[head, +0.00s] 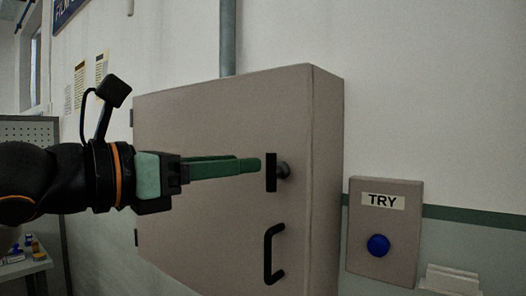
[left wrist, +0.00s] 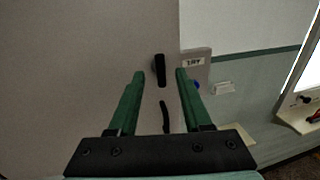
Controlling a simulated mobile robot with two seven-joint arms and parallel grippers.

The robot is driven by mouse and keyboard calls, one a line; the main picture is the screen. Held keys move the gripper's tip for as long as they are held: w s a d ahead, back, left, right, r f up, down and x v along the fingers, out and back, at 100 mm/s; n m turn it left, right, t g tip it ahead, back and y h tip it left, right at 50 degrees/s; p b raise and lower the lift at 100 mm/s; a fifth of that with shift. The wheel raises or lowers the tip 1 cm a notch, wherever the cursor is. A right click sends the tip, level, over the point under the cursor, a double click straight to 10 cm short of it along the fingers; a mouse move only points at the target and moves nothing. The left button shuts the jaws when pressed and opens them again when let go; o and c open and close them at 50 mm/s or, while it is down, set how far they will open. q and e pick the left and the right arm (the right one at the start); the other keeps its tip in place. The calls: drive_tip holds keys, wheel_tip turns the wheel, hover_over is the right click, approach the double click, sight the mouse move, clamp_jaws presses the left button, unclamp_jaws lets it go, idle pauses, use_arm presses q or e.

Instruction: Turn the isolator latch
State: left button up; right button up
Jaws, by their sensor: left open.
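In the left wrist view the latch (left wrist: 159,70) stands upright between and beyond the two spread fingertips (left wrist: 160,74). The gripper is open and empty; I see no contact. My right gripper is not in view.
A black door handle (head: 273,254) is below the latch. A grey box labelled TRY (head: 384,201) with a blue button (head: 378,246) is on the wall to the right. A grey conduit (head: 227,40) runs up from the cabinet. A small white ledge (head: 450,278) is at lower right.

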sight(267, 161)
use_arm(q)
drive_tip(key=p+x, duration=0.1)
drive_tip(key=x, duration=0.3)
drive_tip(key=shift+w+d+r, duration=0.1)
drive_tip(key=shift+w+d, duration=0.1)
drive_tip(key=shift+d, duration=0.05)
drive_tip(key=shift+w+d, duration=0.45)
drive_tip(key=shift+d, duration=0.05)
drive_tip(key=shift+c, duration=0.2)
clamp_jaws()
